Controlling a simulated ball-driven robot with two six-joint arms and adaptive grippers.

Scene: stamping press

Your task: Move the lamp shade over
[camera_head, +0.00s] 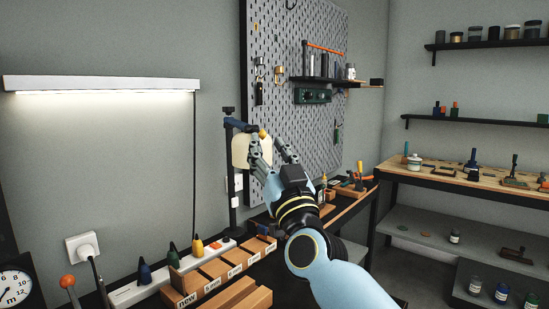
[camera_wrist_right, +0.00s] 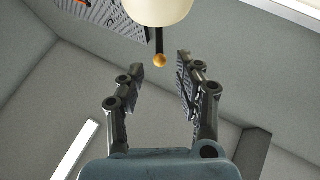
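The lamp shade (camera_head: 239,151) is cream and hangs from a dark lamp stand (camera_head: 231,185) with a blue top arm (camera_head: 239,125). A small orange-yellow knob (camera_head: 262,134) shows by the fingertips. My right gripper (camera_head: 267,142) is raised in front of the shade and hides its right side. In the right wrist view the gripper (camera_wrist_right: 183,72) is open and empty. The shade (camera_wrist_right: 158,9) is at the top edge there, beyond the fingertips, and the knob (camera_wrist_right: 159,60) hangs below it on a dark stem, between the finger lines. My left gripper is not in view.
A pegboard (camera_head: 300,60) with tools and a small shelf stands behind the lamp. Wooden bins (camera_head: 215,270) and several coloured bottles stand on the bench below. A light bar (camera_head: 100,84) is on the left wall. A wooden workbench (camera_head: 460,180) stands at the right.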

